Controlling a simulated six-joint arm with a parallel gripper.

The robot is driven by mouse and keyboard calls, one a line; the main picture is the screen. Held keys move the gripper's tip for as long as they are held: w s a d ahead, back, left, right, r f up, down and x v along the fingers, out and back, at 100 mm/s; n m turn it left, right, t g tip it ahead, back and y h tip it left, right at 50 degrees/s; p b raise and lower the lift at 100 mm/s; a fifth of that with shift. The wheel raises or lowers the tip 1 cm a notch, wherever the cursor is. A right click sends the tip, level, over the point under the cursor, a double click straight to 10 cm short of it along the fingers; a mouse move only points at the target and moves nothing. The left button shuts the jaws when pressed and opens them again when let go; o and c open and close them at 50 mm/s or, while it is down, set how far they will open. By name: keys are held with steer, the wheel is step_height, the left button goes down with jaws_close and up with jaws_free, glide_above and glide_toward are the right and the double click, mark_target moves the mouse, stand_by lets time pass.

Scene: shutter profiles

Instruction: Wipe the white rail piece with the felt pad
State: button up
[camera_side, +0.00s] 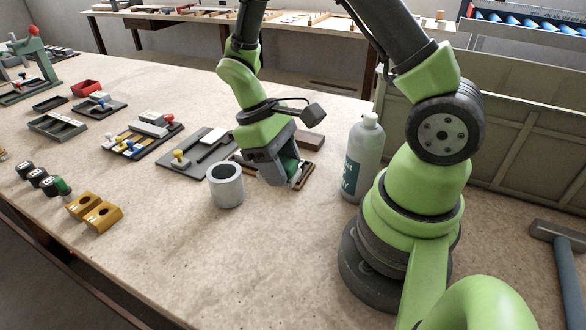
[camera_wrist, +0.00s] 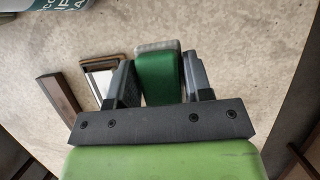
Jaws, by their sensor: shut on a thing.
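My gripper (camera_side: 283,178) is shut on the felt pad, a green block (camera_wrist: 160,78) with a grey pad layer at its far end. It also shows as a bit of green between the jaws in the side view (camera_side: 290,164). A pale strip, seemingly the white rail piece (camera_wrist: 101,84), lies in a brown-rimmed holder (camera_wrist: 94,61) left of the gripper in the wrist view. The pad is beside the strip and apart from it in that view. In the side view my gripper hides most of the holder (camera_side: 308,178); the strip is hard to make out there.
A grey cup (camera_side: 226,187) stands close left of my gripper. A spray bottle (camera_side: 362,160) stands to its right. A brown block (camera_wrist: 58,96) lies beside the holder. Boards with parts (camera_side: 195,150) and yellow blocks (camera_side: 94,211) are farther left.

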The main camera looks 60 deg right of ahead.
steer(key=w+d+r, duration=0.1)
steer(key=w+d, duration=1.1)
steer(key=w, duration=0.3)
steer(key=shift+w+a+f, duration=0.1)
steer(key=shift+a+f, duration=0.05)
steer(key=shift+f, duration=1.75)
steer(key=shift+w+a+f, duration=0.1)
steer(key=shift+a+f, duration=0.05)
steer(key=shift+f, duration=1.7)
steer(key=shift+s+d+f, duration=0.1)
steer(key=shift+s, duration=0.85)
steer(key=shift+c, duration=0.2)
steer(key=shift+s, duration=5.2)
steer(key=shift+w+f, duration=0.1)
steer(key=shift+w, duration=6.1)
step_height(320, 180, up, 8)
steer(key=shift+r, duration=0.2)
steer(key=shift+s, duration=0.1)
